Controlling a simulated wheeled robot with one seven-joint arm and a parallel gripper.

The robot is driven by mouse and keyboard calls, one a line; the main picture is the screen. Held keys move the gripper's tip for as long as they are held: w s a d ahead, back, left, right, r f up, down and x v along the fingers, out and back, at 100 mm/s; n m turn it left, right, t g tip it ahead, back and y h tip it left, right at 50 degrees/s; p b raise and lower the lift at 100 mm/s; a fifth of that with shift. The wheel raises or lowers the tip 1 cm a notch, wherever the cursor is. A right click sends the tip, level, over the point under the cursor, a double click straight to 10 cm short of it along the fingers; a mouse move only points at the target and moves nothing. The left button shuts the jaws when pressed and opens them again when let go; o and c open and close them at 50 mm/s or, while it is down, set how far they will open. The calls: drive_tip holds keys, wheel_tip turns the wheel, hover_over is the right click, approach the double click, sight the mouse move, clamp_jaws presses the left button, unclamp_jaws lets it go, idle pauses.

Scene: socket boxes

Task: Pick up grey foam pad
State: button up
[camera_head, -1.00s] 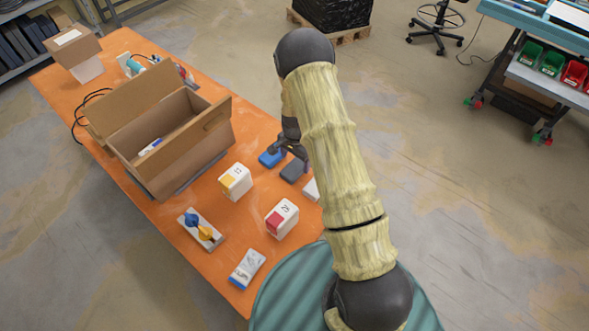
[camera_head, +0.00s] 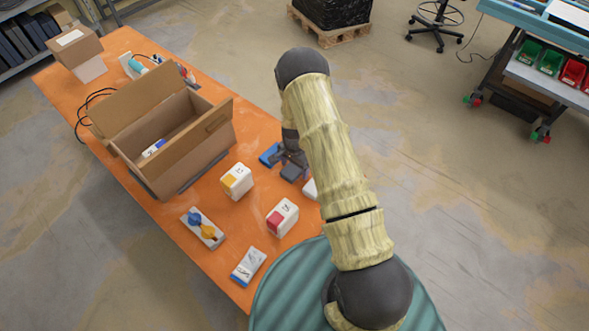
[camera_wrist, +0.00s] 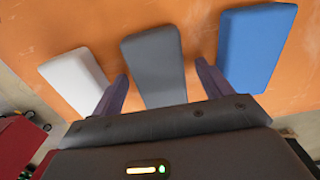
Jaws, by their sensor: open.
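The grey foam pad (camera_wrist: 155,68) lies flat on the orange table, between a white pad (camera_wrist: 75,80) and a blue pad (camera_wrist: 257,45). My gripper (camera_wrist: 160,82) is open, with one finger on each side of the grey pad's near part and nothing held. In the wrist view the fingers appear apart from the pad's sides; whether they are down at its height I cannot tell. In the head view the grey pad (camera_head: 292,172) is partly hidden by my gripper, and the blue pad (camera_head: 270,155) shows just left of it.
An open cardboard box (camera_head: 185,150) stands on the orange table (camera_head: 165,208). A yellow-marked white box (camera_head: 238,181), a red-marked white box (camera_head: 283,217), and a plate with blue and yellow knobs (camera_head: 203,228) are nearby. Bare tabletop lies between them.

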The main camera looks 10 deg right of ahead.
sight(294, 167)
drive_tip(key=c, duration=1)
drive_tip(key=shift+r, duration=0.1)
drive_tip(key=shift+c, duration=0.2)
wheel_tip(294, 167, up, 10)
drive_tip(key=b, duration=0.3)
drive_tip(key=shift+b, duration=0.35)
